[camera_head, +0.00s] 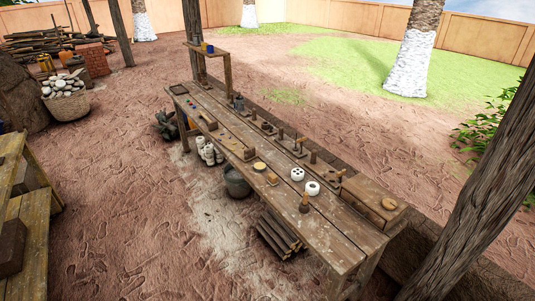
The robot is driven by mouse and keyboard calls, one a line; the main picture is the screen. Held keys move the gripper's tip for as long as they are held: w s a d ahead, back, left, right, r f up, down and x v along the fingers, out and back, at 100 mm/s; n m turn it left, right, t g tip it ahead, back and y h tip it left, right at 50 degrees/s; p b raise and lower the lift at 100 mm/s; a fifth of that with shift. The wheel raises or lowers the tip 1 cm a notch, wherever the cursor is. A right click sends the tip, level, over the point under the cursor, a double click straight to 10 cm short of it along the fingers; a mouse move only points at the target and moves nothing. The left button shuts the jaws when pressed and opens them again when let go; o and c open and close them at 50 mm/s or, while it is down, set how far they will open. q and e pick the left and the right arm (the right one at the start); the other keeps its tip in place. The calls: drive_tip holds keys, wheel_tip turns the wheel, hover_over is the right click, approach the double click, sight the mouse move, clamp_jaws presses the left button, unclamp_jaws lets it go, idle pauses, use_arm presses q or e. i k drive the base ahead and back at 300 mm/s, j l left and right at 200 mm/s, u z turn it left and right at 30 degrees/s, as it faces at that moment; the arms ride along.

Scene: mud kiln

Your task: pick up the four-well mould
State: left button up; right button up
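The four-well mould (297,174) looks like a small white round block with several dark holes in its top. It sits upright on the long wooden bench (335,232), toward the bench's near right part. A white ring-shaped piece (312,188) with a single dark opening stands just to its right and nearer. Neither of my grippers shows in the head view. Nothing covers the mould, and it is small and far off in the picture.
A small wooden piece (272,179) and a yellow disc (260,167) lie left of the mould. A wooden box (373,201) stands at the bench's right end. A rough post (480,190) rises at the right. Open ground lies left of the bench.

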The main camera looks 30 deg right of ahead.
sight(298, 174)
drive_tip(key=i+z, duration=0.4)
drive_tip(key=i, duration=0.15)
drive_tip(key=i+j+z, duration=0.35)
drive_tip(key=i, duration=0.15)
drive_tip(key=i+j+z, duration=0.25)
drive_tip(key=i+z, duration=0.15)
drive_tip(key=i, duration=0.1)
